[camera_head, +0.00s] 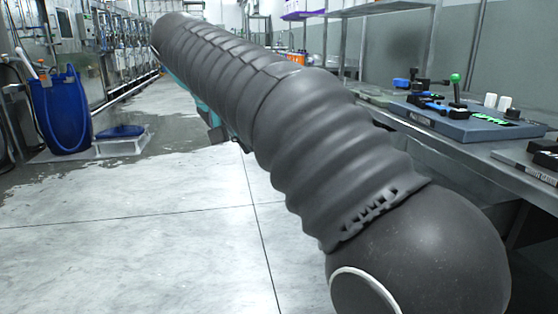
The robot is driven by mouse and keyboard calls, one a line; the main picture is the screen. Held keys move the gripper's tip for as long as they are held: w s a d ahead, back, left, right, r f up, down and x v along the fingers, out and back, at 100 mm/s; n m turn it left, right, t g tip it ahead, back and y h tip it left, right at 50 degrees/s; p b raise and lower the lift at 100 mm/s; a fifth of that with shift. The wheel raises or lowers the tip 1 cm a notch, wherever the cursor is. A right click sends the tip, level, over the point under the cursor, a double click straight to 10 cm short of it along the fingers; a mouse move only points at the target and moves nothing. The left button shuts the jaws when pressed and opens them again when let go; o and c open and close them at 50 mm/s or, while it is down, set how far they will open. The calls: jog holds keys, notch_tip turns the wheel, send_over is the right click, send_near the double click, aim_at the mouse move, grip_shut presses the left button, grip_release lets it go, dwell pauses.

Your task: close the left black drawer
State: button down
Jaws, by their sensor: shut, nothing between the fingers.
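I cannot make out a black drawer in the head view. My own arm, in a grey ribbed sleeve, crosses the picture from the lower right to the upper left and hides much of the middle. My gripper does not show. A small teal and dark part shows at the arm's lower edge, but I cannot tell what it is. The space under the workbench (515,172) at the right is dark and partly covered by my arm, so no drawer front can be told there.
A blue bin (60,112) and a low stand with a blue top (121,131) are at the left. On the workbench lies a dark board (470,122) with blue and green-knobbed tools. Metal shelves (375,8) stand behind. The pale tiled floor (150,230) at the lower left is clear, with wet-looking patches.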

jog(key=d+r+b+x, duration=0.1)
jog(key=d+b+x, duration=0.1)
jog(key=x, duration=1)
jog(key=shift+w+d+b, duration=0.3)
jog(key=shift+d+b, duration=0.15)
jog(key=shift+b, duration=0.25)
jog(key=shift+f, duration=0.1)
